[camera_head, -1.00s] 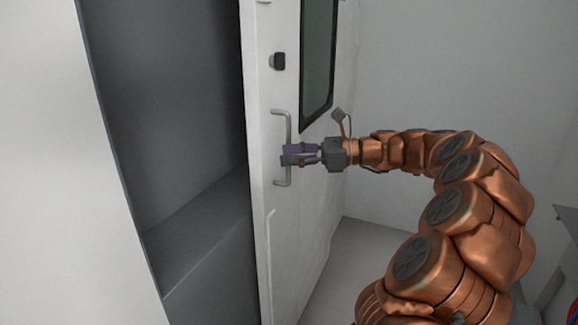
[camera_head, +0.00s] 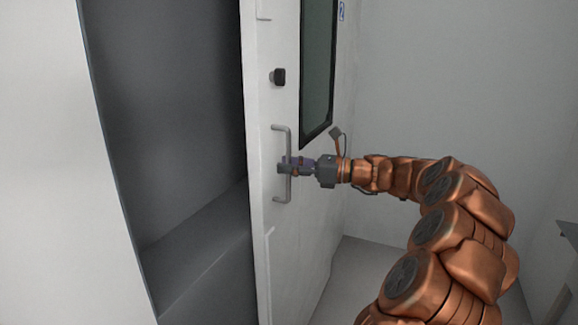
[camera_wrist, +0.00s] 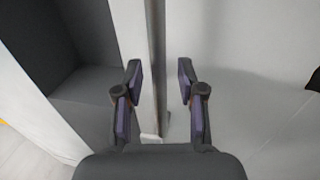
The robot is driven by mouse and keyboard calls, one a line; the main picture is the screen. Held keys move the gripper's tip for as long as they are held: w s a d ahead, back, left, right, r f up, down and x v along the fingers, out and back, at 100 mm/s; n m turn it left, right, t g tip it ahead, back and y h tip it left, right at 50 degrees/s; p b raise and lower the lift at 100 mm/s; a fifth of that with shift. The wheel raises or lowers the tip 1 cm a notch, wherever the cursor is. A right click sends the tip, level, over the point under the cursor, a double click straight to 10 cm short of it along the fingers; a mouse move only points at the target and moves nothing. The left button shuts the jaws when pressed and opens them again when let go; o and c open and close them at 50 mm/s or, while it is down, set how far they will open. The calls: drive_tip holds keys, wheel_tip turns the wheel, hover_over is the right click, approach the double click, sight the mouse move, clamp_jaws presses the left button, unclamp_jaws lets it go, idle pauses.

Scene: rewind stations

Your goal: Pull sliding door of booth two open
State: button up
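The white sliding door (camera_head: 283,240) of the booth stands partly open, with the dark booth interior (camera_head: 175,120) showing to its left. A grey vertical bar handle (camera_head: 279,192) is on the door near its leading edge. My gripper (camera_head: 284,166) is at the middle of this handle, coming from the right. In the wrist view my gripper (camera_wrist: 160,82) has its two purple-padded fingers spread apart. The door edge and a narrow grey strip run between and beyond them. Neither finger visibly presses on the bar. A blue "2" label (camera_head: 341,11) is at the top.
A black latch knob (camera_head: 278,76) sits above the handle, and a dark window (camera_head: 318,75) is set in the door. A white wall panel (camera_head: 55,170) stands left of the opening. Floor (camera_head: 350,270) shows right of the door, and a grey surface (camera_head: 568,240) is at the right edge.

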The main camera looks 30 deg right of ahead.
drive_tip(key=shift+w, duration=0.1)
clamp_jaws()
idle(0.3)
idle(0.4)
